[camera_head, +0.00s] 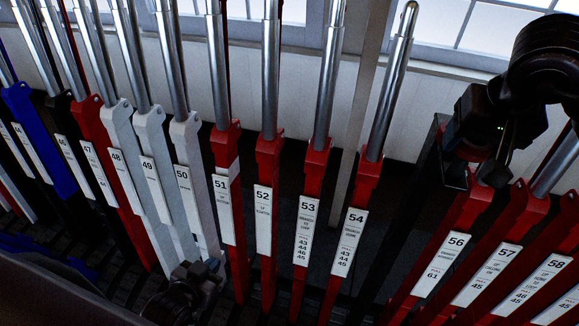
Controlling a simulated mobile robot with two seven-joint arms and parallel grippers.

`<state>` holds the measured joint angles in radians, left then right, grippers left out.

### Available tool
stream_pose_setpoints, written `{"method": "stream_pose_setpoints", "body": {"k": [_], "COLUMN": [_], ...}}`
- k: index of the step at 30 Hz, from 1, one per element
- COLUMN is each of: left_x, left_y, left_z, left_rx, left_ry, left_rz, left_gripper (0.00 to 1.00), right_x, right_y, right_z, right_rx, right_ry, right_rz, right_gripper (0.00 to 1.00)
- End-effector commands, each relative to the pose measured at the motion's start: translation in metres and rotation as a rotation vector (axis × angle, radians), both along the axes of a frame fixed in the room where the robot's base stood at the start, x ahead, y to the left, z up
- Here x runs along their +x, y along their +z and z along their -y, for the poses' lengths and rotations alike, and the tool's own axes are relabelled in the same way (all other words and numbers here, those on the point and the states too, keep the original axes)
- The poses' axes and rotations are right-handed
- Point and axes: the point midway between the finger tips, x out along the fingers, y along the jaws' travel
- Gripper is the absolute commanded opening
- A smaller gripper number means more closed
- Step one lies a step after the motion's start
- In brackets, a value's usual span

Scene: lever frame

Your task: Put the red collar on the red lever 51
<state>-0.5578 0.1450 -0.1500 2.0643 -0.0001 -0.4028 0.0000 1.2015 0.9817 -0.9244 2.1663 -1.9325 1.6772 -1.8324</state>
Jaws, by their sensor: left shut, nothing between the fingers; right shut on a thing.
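Red lever 51 (223,150) stands left of the middle, with a plate reading 51 and a bright steel shaft rising out of the top of the view. I cannot make out a red collar anywhere. My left gripper (207,272) is low in the view, below the plates of levers 50 and 51, shut and empty. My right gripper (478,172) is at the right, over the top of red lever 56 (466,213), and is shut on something. Its dark body hides what it holds and most of lever 56's shaft.
Red levers 52 (268,150), 53 (314,165) and 54 (367,172) stand right of lever 51. White lever 50 (187,135) is close on its left. A dark gap lies between levers 54 and 56. Windows (476,25) and a pale wall are behind.

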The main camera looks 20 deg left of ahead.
Motion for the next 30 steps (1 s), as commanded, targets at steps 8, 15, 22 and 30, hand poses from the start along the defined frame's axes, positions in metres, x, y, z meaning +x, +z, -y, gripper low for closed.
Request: {"method": "stream_pose_setpoints", "body": {"k": [8, 15, 22, 30], "left_x": [0.000, -0.005, -0.006, -0.001], "left_y": [0.009, 0.010, 0.010, 0.012], "left_z": [-0.001, -0.003, -0.003, -0.002], "left_rx": [0.002, 0.004, 0.005, 0.004], "left_ry": [0.001, 0.004, 0.003, 0.000], "left_rz": [0.007, -0.001, -0.003, 0.006], "left_gripper": [0.00, 0.00, 0.00, 0.00], "right_x": [0.000, 0.000, 0.000, 0.000], "right_y": [0.020, 0.033, 0.034, 0.033], "right_z": [0.000, 0.000, 0.000, 0.000], "right_rx": [0.000, 0.000, 0.000, 0.000], "right_ry": [-0.001, -0.001, -0.001, -0.001], "right_rz": [0.003, 0.003, 0.001, 0.001], "right_gripper": [0.40, 0.40, 0.40, 0.40]}}
